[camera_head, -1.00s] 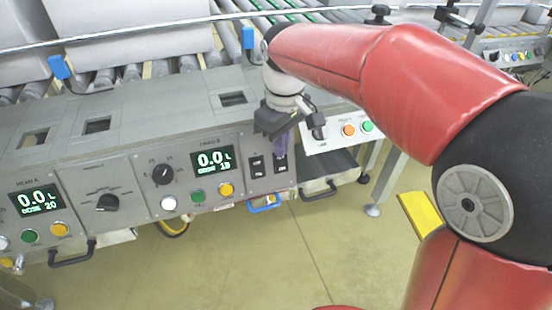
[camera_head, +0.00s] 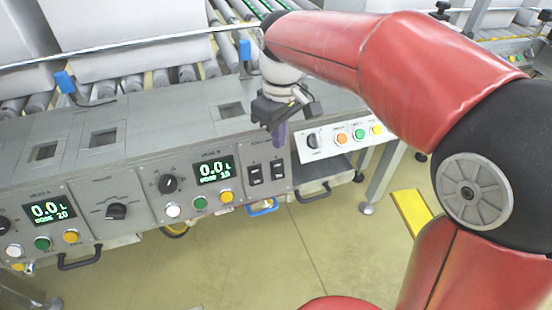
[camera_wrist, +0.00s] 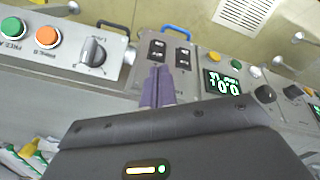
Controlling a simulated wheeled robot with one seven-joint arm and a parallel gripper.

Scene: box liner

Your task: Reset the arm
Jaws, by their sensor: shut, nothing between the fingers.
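My gripper (camera_head: 280,134) hangs at the end of my red arm, in front of the right end of the grey control panel (camera_head: 130,195) in the head view. Its purple fingers are together and empty. In the wrist view the gripper (camera_wrist: 157,75) points toward a pair of black rocker switches (camera_wrist: 182,58). Those switches also show in the head view (camera_head: 256,174), just left of and below the fingers. I cannot tell whether the fingertips touch the panel; they look apart from it.
Two green displays (camera_head: 214,170) sit among knobs and round buttons. A white button box (camera_head: 345,136) with a dark knob is to the right. Black handles (camera_head: 80,260) stick out from the panel front. Rollers with large pale boxes (camera_head: 130,35) lie behind.

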